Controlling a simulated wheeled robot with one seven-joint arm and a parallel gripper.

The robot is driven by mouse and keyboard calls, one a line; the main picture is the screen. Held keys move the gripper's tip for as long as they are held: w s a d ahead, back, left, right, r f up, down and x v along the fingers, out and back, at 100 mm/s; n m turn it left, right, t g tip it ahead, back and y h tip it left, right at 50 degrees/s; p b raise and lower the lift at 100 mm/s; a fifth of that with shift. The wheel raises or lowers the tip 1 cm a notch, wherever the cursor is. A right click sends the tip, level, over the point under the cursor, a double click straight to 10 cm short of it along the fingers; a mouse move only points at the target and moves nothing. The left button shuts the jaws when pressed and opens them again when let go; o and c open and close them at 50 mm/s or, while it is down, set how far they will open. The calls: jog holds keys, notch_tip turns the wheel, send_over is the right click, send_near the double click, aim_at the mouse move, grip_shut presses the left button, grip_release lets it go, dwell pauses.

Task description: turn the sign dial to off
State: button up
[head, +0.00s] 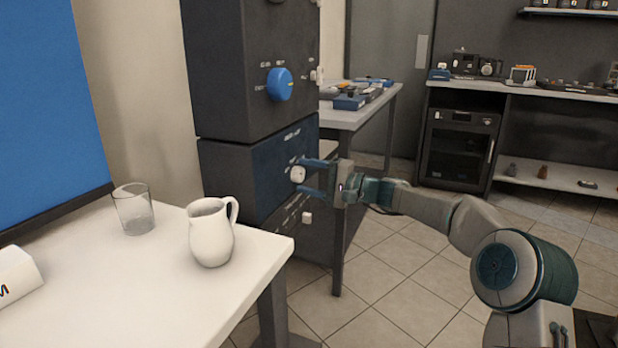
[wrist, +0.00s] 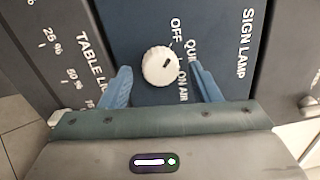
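The sign dial (wrist: 160,67) is a round white knob on the dark blue SIGN LAMP panel (wrist: 215,20). Its dark mark points to the upper right in the wrist view, roughly toward the partly hidden QUIET label; OFF is above that and ON AIR below. In the head view the dial (head: 297,174) is on the lower part of the dark cabinet. My gripper (head: 304,177) is open, with its blue fingers to either side of the dial. In the wrist view my gripper (wrist: 159,69) shows gaps between each finger and the knob.
A TABLE LIGHT panel (wrist: 70,45) adjoins on the left in the wrist view. A large blue knob (head: 279,84) sits above the sign dial. A white table (head: 150,290) with a jug (head: 211,235) and a glass (head: 133,210) stands at left.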

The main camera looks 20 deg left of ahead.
jog(key=s+d+p, duration=0.1)
jog(key=d+p, duration=0.2)
jog(key=d, duration=1)
jog(key=shift+d+f, duration=0.3)
jog(key=shift+d, duration=0.1)
